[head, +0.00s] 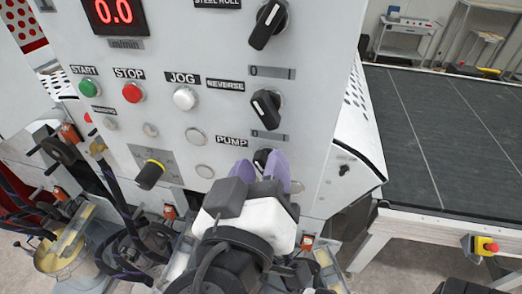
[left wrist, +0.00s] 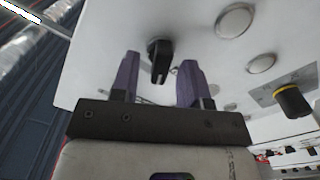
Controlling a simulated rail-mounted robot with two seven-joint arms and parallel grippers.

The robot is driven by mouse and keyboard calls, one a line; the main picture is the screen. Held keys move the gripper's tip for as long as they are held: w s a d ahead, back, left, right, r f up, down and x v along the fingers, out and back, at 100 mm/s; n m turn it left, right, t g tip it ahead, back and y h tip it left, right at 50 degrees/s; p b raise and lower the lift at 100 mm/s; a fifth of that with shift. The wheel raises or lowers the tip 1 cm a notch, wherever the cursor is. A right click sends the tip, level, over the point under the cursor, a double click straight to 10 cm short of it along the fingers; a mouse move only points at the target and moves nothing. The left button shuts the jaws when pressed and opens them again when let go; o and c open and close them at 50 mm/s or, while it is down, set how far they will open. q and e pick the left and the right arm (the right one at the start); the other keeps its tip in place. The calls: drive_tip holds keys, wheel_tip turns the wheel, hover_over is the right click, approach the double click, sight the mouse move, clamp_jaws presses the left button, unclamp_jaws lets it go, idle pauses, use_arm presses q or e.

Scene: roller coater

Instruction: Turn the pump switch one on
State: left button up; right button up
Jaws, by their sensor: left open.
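The pump switch is a black rotary knob (head: 262,156) on the white panel, just below and right of the PUMP label (head: 232,141). It is mostly hidden behind my gripper in the head view. My left gripper (head: 262,167) points at the panel with purple fingers on either side of the knob. In the left wrist view the knob (left wrist: 160,60) shows between the two spread fingertips (left wrist: 159,65). The gripper is open, and I see a gap between the knob and each finger. Whether the tips reach past the knob is hard to tell. My right gripper is not in view.
Above are two more black rotary switches, the REVERSE one (head: 266,109) and a STEEL ROLL one (head: 268,24). Green (head: 88,88), red (head: 132,92) and white (head: 185,98) buttons are left. A yellow-ringed black knob (head: 150,174) sits lower left. A dark table (head: 450,140) is right.

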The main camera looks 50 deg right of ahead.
use_arm(q)
drive_tip(key=shift+w+d, duration=0.3)
drive_tip(key=shift+d, duration=0.25)
drive_tip(key=shift+c, duration=0.4)
clamp_jaws()
